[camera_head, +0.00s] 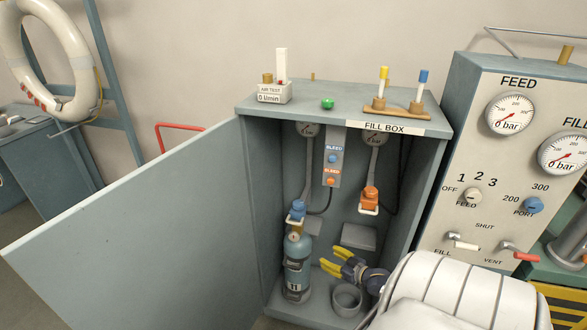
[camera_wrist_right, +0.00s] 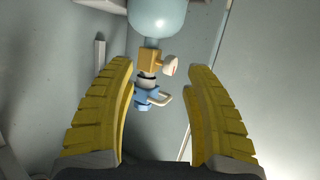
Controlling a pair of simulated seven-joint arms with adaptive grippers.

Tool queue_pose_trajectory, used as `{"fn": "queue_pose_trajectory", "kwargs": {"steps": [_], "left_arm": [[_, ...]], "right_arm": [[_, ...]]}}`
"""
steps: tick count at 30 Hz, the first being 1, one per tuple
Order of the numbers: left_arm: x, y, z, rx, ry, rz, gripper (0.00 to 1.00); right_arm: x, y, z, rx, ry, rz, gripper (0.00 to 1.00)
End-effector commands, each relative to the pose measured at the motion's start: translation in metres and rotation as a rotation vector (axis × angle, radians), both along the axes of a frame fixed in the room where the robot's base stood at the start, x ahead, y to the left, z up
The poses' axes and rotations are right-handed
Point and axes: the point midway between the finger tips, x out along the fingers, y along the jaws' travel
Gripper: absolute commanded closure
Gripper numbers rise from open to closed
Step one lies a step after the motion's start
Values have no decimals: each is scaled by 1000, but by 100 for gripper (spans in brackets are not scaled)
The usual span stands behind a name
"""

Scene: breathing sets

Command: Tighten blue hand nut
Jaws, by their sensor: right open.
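The blue hand nut (camera_head: 297,210) is at the top of the grey-blue cylinder (camera_head: 297,268) marked 11, inside the open fill box. In the right wrist view the blue nut (camera_wrist_right: 150,98) shows beside the brass valve (camera_wrist_right: 151,60) and a white knob (camera_wrist_right: 169,65), with the cylinder (camera_wrist_right: 152,16) at the top edge. My right gripper (camera_head: 334,261) is open and empty, with yellow fingers, to the right of the cylinder and lower than the nut. In its wrist view the nut appears between the spread fingers (camera_wrist_right: 160,72), touching neither. My left gripper is out of view.
The box door (camera_head: 150,250) stands open to the left. An orange connector (camera_head: 370,195) hangs on the right, beside a small bracket (camera_head: 358,236). An empty grey ring holder (camera_head: 346,299) is on the box floor. The gauge panel (camera_head: 450,150) stands at the right.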

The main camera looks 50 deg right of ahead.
Motion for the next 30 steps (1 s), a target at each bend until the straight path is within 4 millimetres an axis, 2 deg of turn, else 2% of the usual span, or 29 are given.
{"fn": "queue_pose_trajectory", "kwargs": {"steps": [1,3,6,10,15,30], "left_arm": [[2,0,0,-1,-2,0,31],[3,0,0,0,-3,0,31],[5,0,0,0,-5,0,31],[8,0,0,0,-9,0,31],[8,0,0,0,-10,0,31],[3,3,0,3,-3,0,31]], "right_arm": [[14,-13,31,4,-56,15,48],[29,-24,68,21,-130,34,48],[44,-34,109,41,-208,57,48],[54,-40,140,56,-267,78,48],[65,-42,154,65,-294,87,48],[120,-42,155,64,-295,85,48]]}}
